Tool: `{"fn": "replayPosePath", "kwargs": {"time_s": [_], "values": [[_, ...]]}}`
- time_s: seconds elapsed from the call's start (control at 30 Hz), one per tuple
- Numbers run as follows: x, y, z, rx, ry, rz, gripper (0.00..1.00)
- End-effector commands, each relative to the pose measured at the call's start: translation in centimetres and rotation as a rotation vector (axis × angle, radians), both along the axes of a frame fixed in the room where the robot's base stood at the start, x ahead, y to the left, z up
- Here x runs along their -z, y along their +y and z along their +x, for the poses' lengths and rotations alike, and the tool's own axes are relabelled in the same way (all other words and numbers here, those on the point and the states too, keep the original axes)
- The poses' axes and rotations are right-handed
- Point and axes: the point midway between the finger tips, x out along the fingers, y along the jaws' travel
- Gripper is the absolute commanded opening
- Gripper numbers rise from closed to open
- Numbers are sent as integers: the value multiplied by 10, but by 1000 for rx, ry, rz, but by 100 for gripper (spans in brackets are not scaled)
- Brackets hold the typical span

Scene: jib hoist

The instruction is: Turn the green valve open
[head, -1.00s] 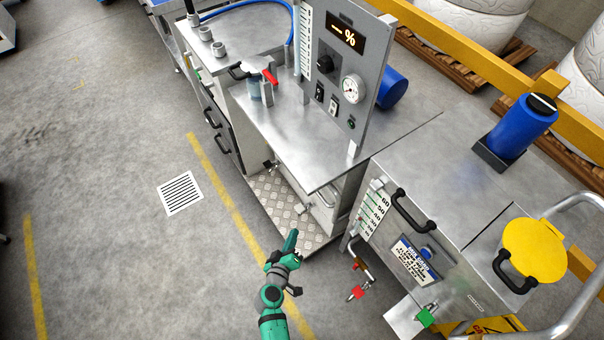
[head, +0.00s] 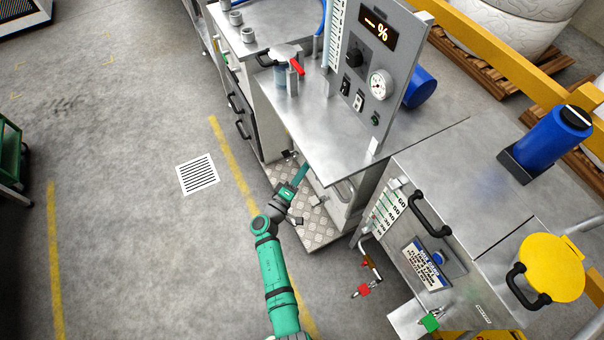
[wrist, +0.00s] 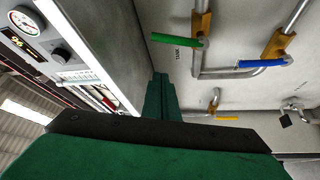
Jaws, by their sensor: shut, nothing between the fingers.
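In the wrist view, the green valve's lever (wrist: 178,40) sits on a brass body on a pipe, up and right of my fingers. The lever points left, across the pipe. My gripper (wrist: 161,80) is shut and empty; its green fingers are together and apart from the lever. In the head view, my gripper (head: 301,173) reaches in low at the edge of the steel bench (head: 330,130), above the checkered plate. The green valve is not visible there.
A blue lever (wrist: 262,62) is right of the green one, and a yellow lever (wrist: 226,118) is lower. A grey panel (wrist: 92,40) flanks my fingers on the left. A steel cabinet (head: 450,205) stands to the right. Open floor lies left.

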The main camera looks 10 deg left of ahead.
Motion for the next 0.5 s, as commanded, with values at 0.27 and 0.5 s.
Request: {"fn": "replayPosePath", "kwargs": {"time_s": [0.27, 0.5], "values": [[-7, -19, 40, 1, 1, -1, 0], [3, -39, 21, 1, 3, 1, 0]]}}
